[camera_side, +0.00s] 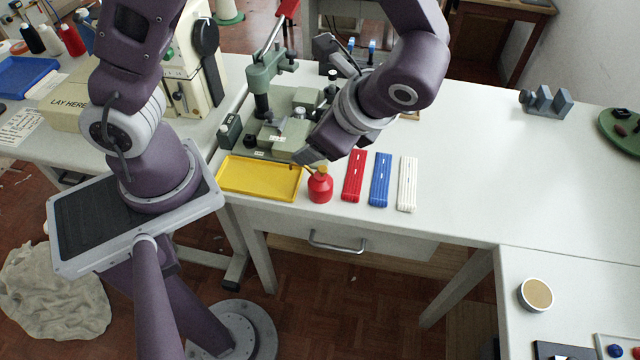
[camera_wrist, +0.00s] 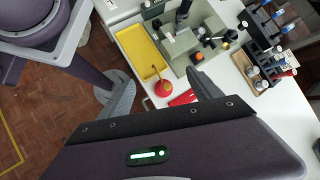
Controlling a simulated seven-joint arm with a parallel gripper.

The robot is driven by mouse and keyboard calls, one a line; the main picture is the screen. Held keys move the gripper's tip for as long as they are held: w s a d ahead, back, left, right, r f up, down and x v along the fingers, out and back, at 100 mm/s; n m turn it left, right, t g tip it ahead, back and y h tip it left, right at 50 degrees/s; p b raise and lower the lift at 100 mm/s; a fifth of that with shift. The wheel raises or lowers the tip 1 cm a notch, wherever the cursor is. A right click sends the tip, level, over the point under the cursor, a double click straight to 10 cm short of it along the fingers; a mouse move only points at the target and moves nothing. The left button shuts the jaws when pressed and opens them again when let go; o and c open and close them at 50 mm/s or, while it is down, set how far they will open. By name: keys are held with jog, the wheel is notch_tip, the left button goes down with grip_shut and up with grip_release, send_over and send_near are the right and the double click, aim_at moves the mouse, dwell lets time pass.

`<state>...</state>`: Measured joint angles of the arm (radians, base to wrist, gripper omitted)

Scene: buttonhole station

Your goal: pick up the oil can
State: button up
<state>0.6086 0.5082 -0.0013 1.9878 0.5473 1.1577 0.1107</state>
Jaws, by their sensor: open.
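The oil can (camera_side: 320,188) is small and red with a brass-coloured top and stands upright near the front edge of the white table, just right of the yellow tray. It also shows in the wrist view (camera_wrist: 162,89), between my two fingers in the picture, with its thin spout pointing up toward the tray. My gripper (camera_side: 308,158) is above and beside the can's top in the side view. In the wrist view my gripper (camera_wrist: 155,73) has its fingers wide apart with nothing held. I cannot tell the exact gap to the can.
The yellow tray (camera_side: 258,190) lies left of the can. Red (camera_side: 354,176), blue (camera_side: 380,180) and white (camera_side: 407,184) strips lie to its right. A green-grey machine (camera_side: 283,128) stands behind. The table's right part is mostly clear.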

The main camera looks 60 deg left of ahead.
aim_at(323, 188)
jog(key=d+f+m+t+y, duration=0.1)
jog(key=f+m, duration=0.2)
jog(key=f, duration=0.2)
jog(key=d+f+m+t+y, duration=0.1)
jog(key=f+m+t+y, duration=0.1)
jog(key=f, duration=0.3)
jog(key=w+d+f+m+t+y, duration=0.1)
jog(key=f+m+y, duration=0.1)
jog(key=f+m, duration=0.2)
jog(key=shift+f+t, duration=0.4)
jog(key=shift+f, duration=0.05)
jog(key=x, duration=0.7)
jog(key=shift+s+a, duration=0.1)
jog(key=shift+s, duration=0.15)
grip_shut()
